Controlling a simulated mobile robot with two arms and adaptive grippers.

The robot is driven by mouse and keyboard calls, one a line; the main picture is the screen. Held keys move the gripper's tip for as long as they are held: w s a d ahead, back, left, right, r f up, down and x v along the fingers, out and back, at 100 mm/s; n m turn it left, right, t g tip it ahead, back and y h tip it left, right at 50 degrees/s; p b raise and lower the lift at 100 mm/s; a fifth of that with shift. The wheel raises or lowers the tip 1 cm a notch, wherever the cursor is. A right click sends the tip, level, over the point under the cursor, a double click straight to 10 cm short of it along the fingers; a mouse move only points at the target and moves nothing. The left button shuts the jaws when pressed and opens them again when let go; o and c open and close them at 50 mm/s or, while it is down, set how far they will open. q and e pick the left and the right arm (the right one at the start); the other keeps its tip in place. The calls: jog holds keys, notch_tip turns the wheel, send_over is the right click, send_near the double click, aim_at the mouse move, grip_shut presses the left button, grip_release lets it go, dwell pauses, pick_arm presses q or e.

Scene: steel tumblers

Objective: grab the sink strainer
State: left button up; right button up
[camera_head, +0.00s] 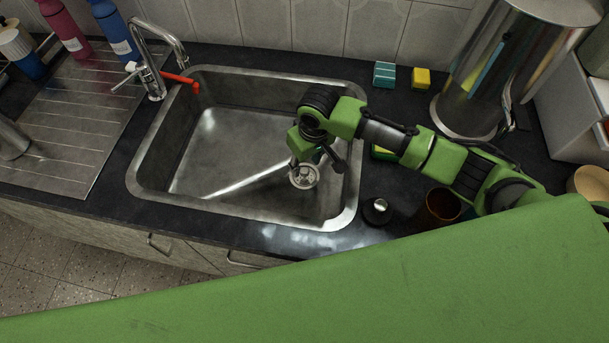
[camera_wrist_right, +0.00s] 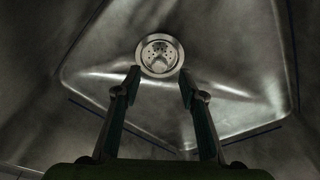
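The sink strainer (camera_head: 304,177) is a round metal piece at the bottom of the steel sink (camera_head: 215,160), in the sink's right part. In the right wrist view the strainer (camera_wrist_right: 160,56) shows as a ring with a perforated basket, beyond my fingertips. My right gripper (camera_head: 318,160) hangs over the sink, close to the strainer and partly in front of it in the head view. In the wrist view its two fingers (camera_wrist_right: 159,74) are apart with nothing between them. Whether the fingertips touch the strainer cannot be told. My left gripper is not in view.
Right of the sink are a dark round stopper (camera_head: 377,210), a brown cup (camera_head: 441,206) and a large steel canister (camera_head: 480,85). Sponges (camera_head: 384,75) lie behind. The sink's left side is clear.

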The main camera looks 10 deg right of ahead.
aim_at(305, 171)
jog(key=f, duration=0.4)
jog(key=shift+w+f, duration=0.2)
jog(key=shift+w, duration=0.05)
grip_shut()
jog(key=shift+r, duration=0.1)
